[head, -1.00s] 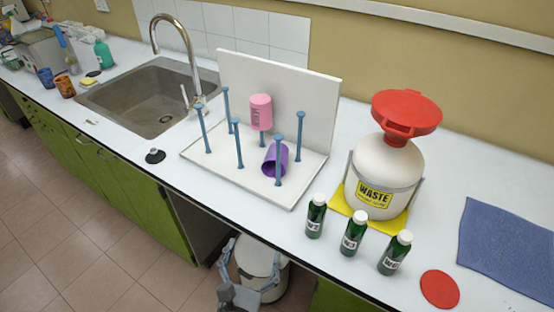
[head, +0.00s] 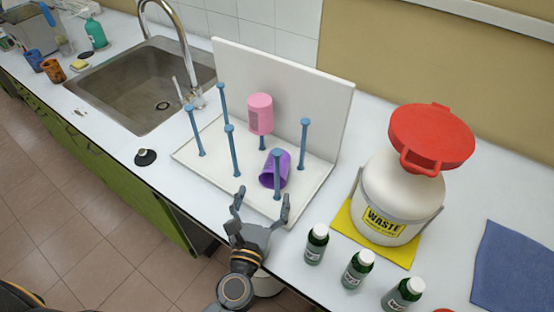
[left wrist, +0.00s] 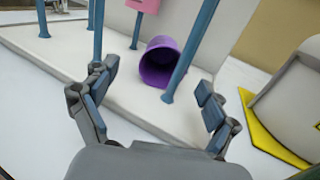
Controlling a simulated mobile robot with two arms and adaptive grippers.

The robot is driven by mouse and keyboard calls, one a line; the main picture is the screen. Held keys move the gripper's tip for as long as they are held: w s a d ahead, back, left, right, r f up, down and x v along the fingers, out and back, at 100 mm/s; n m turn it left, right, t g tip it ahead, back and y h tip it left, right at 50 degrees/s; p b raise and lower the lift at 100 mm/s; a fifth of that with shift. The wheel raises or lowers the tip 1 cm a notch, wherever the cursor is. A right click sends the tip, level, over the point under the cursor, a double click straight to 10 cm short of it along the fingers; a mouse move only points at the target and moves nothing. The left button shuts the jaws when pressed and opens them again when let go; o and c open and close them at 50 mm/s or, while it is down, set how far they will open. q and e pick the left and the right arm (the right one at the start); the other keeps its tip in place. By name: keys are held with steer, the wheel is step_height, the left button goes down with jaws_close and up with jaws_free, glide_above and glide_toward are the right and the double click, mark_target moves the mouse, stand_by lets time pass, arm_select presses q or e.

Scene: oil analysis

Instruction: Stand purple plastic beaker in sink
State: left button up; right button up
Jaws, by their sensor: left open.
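The purple plastic beaker (head: 281,167) lies on its side on the white drying rack's base (head: 215,167), behind a blue peg. Its open mouth faces the front in the left wrist view (left wrist: 160,66). My left gripper (head: 262,200) is open and empty at the rack's front edge, in front of the beaker and short of it. In the left wrist view its two fingers (left wrist: 152,100) stand apart with the beaker beyond them. The sink (head: 140,92) is to the left of the rack and looks empty. My right gripper is not in view.
A pink beaker (head: 260,114) hangs upside down on a rack peg. Several blue pegs (head: 303,145) stand around the purple beaker. A waste container (head: 398,195) and green bottles (head: 316,244) are to the right. A black stopper (head: 146,157) lies left of the rack.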

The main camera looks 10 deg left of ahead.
mark_target(268, 196)
arm_select(q)
steer(key=w, duration=0.2)
steer(key=shift+w+r, duration=0.1)
steer(key=shift+w, duration=0.65)
steer(key=w, duration=0.1)
steer(key=p, duration=0.1)
steer(key=w+p, duration=0.1)
steer(key=shift+w+d+r, duration=0.3)
steer(key=shift+d+r, duration=0.05)
steer(key=shift+r, duration=0.05)
steer(key=shift+w+f, duration=0.2)
steer(key=shift+w, duration=1.1)
steer(key=shift+c, duration=0.6)
steer(key=shift+f, duration=0.1)
steer(key=c, duration=1.1)
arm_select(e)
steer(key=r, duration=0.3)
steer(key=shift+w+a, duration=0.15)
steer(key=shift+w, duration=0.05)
